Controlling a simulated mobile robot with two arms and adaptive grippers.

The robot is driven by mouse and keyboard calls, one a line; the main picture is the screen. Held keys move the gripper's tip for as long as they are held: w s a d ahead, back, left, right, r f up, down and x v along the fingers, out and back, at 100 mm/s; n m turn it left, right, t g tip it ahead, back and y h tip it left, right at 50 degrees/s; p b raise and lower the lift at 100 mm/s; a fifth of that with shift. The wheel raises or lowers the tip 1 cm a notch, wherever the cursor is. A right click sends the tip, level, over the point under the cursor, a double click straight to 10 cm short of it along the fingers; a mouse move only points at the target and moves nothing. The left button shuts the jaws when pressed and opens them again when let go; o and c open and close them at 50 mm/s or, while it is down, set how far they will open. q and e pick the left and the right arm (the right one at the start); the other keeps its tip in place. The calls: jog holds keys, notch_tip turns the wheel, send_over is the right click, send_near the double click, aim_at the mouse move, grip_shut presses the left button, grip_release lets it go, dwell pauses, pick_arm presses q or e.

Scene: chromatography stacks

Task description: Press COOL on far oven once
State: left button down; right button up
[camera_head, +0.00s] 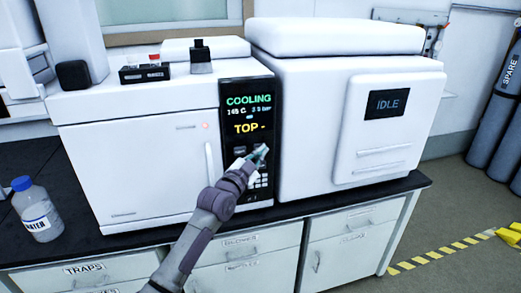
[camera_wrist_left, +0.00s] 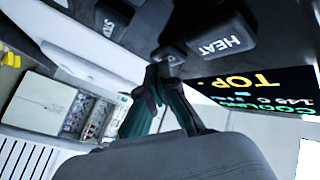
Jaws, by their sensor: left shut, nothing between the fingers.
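The white oven (camera_head: 130,150) stands on the bench with a black control panel (camera_head: 235,185) at its right edge. Its display (camera_head: 249,113) reads COOLING, 145 C and TOP -. My left gripper (camera_head: 261,152) is shut and empty in front of the panel's keys. In the left wrist view, the shut fingertips (camera_wrist_left: 160,70) are at a small dark key (camera_wrist_left: 170,54) whose label is mostly hidden; I cannot tell whether they touch it. The HEAT key (camera_wrist_left: 218,40) is beside it, and the display (camera_wrist_left: 262,88) is to the right. My right gripper is not in view.
A white instrument (camera_head: 330,130) with an IDLE screen (camera_head: 387,104) stands right of the panel. A water bottle (camera_head: 37,210) is on the black bench top at left. A vial rack (camera_head: 144,73) sits on the oven. Grey cylinders (camera_head: 493,115) stand at far right.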

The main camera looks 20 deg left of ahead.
pick_arm(q)
jog(key=shift+s+d+p, duration=0.45)
jog(key=shift+s+p, duration=0.3)
jog(key=shift+p, duration=0.05)
jog(key=s+d+p, duration=0.1)
jog(key=s+p, duration=0.1)
jog(key=s+d+p, duration=0.2)
dwell(0.4)
jog(key=shift+a, duration=0.1)
dwell(0.5)
